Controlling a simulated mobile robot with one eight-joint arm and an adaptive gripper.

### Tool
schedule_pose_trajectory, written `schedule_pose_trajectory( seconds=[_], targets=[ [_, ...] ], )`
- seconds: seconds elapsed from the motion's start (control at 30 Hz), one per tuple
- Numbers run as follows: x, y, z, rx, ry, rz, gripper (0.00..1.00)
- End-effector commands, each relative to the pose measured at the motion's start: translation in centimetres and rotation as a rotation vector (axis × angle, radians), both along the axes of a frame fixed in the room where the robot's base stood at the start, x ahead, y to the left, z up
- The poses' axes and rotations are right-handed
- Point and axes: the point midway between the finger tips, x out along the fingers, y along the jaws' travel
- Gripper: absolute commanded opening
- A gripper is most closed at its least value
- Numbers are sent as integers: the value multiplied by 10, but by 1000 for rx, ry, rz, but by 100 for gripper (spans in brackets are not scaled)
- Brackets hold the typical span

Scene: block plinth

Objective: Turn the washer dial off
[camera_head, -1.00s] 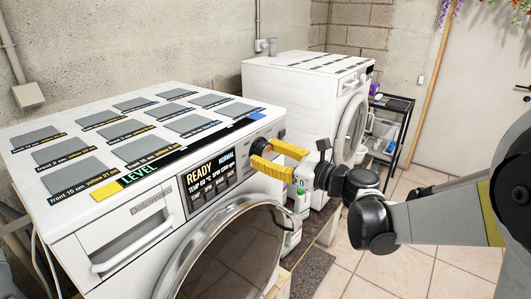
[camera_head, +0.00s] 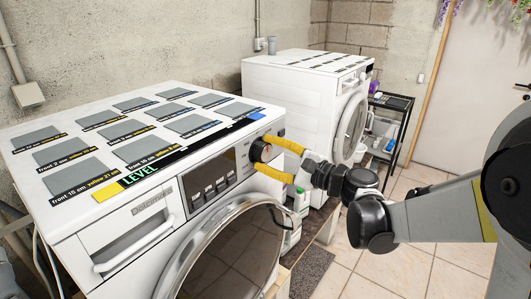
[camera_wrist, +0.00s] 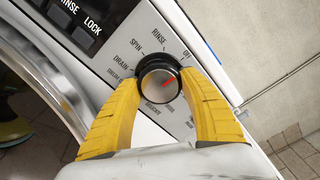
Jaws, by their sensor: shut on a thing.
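The washer (camera_head: 225,165) is the white front-loader nearest me. Its round dial (camera_head: 261,148) is at the right end of the front panel, black with a silver face in the wrist view (camera_wrist: 158,85). My gripper (camera_wrist: 161,80), with two yellow fingers, is shut on the dial, one finger on each side. It also shows in the head view (camera_head: 260,154). Labels SPIN, RINSE and DRAIN show around the dial; the right finger covers part of the ring. The display (camera_head: 208,175) is dark.
The round door (camera_head: 235,245) is below the panel. A second white machine (camera_head: 300,90) stands behind to the right. A black shelf cart (camera_head: 390,135) is beyond it. Tiled floor (camera_head: 400,260) is clear at the lower right. Grey squares and a LEVEL strip cover the washer top.

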Motion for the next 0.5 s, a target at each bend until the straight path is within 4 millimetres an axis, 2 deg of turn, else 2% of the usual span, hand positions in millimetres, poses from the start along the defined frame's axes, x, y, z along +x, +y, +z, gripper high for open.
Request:
schedule_pose_trajectory(
  seconds=[0.5],
  targets=[
    [0,0,0,-51,-64,-1,20]
  ],
)
